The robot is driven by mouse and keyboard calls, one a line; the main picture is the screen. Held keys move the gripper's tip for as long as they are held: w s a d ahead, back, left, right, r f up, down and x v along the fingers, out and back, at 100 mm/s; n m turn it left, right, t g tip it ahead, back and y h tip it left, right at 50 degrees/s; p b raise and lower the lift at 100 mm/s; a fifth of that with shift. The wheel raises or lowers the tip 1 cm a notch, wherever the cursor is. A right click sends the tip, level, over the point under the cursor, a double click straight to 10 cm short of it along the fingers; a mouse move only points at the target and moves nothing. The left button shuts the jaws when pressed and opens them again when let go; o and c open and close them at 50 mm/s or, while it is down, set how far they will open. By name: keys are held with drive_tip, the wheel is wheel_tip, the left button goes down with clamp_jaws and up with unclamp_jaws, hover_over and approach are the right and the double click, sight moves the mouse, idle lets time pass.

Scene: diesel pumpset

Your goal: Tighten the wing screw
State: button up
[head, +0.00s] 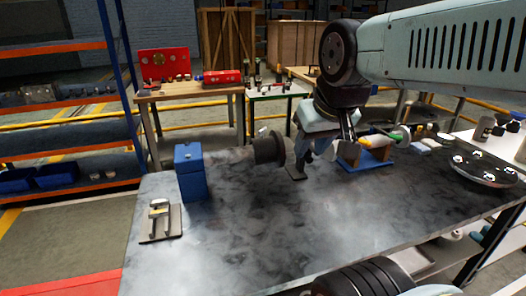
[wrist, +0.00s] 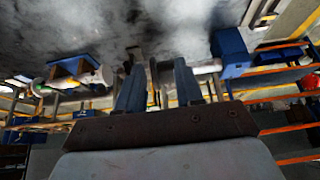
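A blue block (head: 190,172) stands on the grey workbench (head: 250,235), with a grey pipe (head: 230,156) running right from it to a dark round flange (head: 268,148). In the wrist view the block (wrist: 232,52) is at upper right and the pipe (wrist: 208,67) runs left from it. My gripper (head: 308,152) is just right of the flange, above the bench. In the wrist view its two blue-grey fingers (wrist: 158,85) are spread, with a thin dark upright part (wrist: 154,76) showing in the gap. I cannot clearly make out the wing screw; the fingers may hide it.
A blue cradle with a cylinder (head: 368,155) stands close right of my gripper. A small plate with a clamp-like part (head: 160,220) lies at front left, and a round dark disc (head: 484,168) at right. The bench's front middle is clear.

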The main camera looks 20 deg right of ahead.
drive_tip(key=shift+o, duration=0.2)
drive_tip(key=shift+o, duration=0.8)
drive_tip(key=shift+w+r, duration=0.1)
drive_tip(key=shift+o, duration=0.7)
drive_tip(key=shift+w+r, duration=0.2)
drive_tip(key=shift+w, duration=0.05)
drive_tip(key=o, duration=0.4)
drive_tip(key=shift+n+g+h, duration=0.3)
drive_tip(key=shift+n+g, duration=0.3)
drive_tip(key=shift+n, duration=0.3)
drive_tip(key=w+r, duration=0.1)
drive_tip(key=w, duration=0.1)
drive_tip(key=w+r, duration=0.1)
drive_tip(key=w, duration=0.1)
drive_tip(key=w+r, duration=0.1)
drive_tip(key=w, duration=0.1)
drive_tip(key=shift+a, duration=0.35)
drive_tip(key=n+g, duration=0.4)
drive_tip(key=n, duration=0.3)
hover_over(262, 133)
drive_tip(key=w, duration=0.1)
drive_tip(key=f, duration=1.5)
drive_tip(key=shift+w+d, duration=0.1)
drive_tip(key=shift+d, duration=0.1)
